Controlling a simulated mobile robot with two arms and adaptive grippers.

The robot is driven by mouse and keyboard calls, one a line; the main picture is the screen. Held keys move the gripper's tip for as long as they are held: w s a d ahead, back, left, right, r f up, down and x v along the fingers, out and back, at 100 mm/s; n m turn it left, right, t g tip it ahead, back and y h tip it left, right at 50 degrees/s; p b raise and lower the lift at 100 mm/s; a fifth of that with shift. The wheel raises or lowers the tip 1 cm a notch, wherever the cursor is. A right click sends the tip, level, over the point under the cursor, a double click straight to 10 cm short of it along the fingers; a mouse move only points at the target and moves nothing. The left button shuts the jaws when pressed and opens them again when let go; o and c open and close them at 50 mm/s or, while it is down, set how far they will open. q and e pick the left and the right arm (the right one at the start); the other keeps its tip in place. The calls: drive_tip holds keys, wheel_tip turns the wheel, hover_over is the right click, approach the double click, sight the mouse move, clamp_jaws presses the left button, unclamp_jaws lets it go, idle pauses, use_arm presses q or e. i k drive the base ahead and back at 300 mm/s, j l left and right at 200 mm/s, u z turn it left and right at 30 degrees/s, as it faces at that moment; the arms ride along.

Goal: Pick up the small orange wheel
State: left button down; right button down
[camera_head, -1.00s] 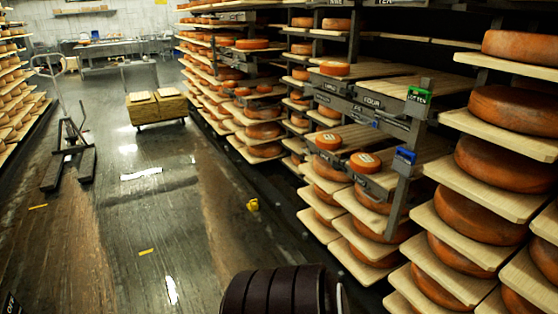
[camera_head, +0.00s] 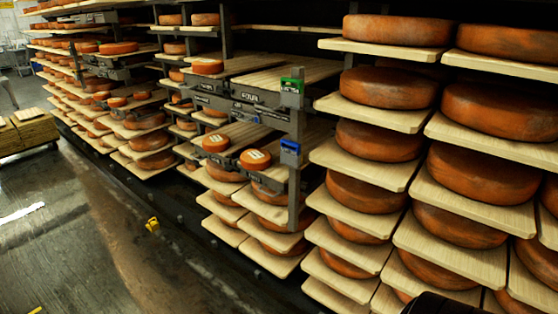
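Two small orange wheels with pale labels stand side by side on a wooden shelf in the middle of the rack. One small orange wheel (camera_head: 255,159) is near the shelf's right end, and another small orange wheel (camera_head: 216,142) is just left of it. A further small orange wheel (camera_head: 208,66) sits on a higher shelf above them. I cannot tell which one the task means. Neither of my grippers shows. A dark rounded part, probably mine, shows at the bottom right edge.
Large cheese wheels (camera_head: 380,141) fill the shelves on the right. A green tag (camera_head: 291,86) and a blue tag (camera_head: 290,149) hang on the rack post. A yellow object (camera_head: 152,225) lies by the rack's base. A pallet stack (camera_head: 28,130) stands far left; the floor (camera_head: 75,240) is mostly clear.

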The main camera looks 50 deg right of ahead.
sight(255, 159)
drive_tip(key=l+z, duration=0.1)
drive_tip(key=z, duration=1.2)
